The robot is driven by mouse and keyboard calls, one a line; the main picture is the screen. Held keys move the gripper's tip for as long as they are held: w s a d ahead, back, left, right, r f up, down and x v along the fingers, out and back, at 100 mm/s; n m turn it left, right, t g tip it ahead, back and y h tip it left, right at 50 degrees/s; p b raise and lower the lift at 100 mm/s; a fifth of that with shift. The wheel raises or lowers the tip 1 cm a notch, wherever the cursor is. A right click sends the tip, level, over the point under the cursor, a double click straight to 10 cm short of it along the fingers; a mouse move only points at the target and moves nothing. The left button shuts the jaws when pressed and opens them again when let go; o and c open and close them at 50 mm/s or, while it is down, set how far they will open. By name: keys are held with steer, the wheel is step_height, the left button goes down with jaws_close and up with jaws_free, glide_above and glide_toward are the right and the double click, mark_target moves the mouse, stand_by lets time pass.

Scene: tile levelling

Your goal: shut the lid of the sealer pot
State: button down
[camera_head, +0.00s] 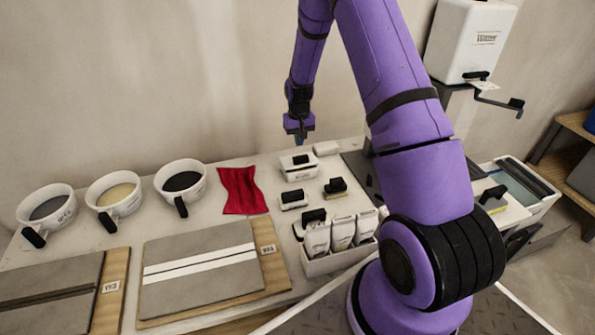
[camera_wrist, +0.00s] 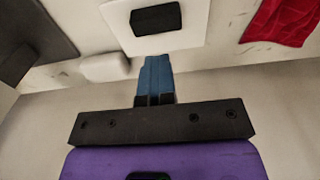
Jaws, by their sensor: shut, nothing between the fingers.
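A small white box with a black knob or block on its top (camera_head: 299,168) stands near the back of the table; I take it for the sealer pot. In the wrist view its flat white top (camera_wrist: 120,28) lies just beyond my fingertips. The top looks level, but I cannot tell whether it is fully shut. My gripper (camera_head: 300,141) points down above and behind the box. Its blue fingers (camera_wrist: 154,62) are together and empty, and they overlap the edge of the white top in the wrist view; contact cannot be told.
A white block (camera_head: 326,148) lies behind the box at right. A red cloth (camera_head: 242,190) lies at left, beside three mugs. Small black-handled tools (camera_head: 335,187) and a white caddy of bottles (camera_head: 339,252) stand in front. A white dispenser (camera_head: 468,40) hangs at right.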

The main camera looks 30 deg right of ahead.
mark_target(300, 156)
steer(key=shift+s+f, duration=0.5)
steer(key=shift+f, duration=0.35)
steer(key=shift+a+f, duration=0.1)
steer(key=shift+s+a+f, duration=0.1)
steer(key=shift+s+f, duration=0.15)
steer(key=shift+f, duration=0.2)
steer(key=shift+c, duration=1.4)
jaws_free()
step_height(300, 156, up, 8)
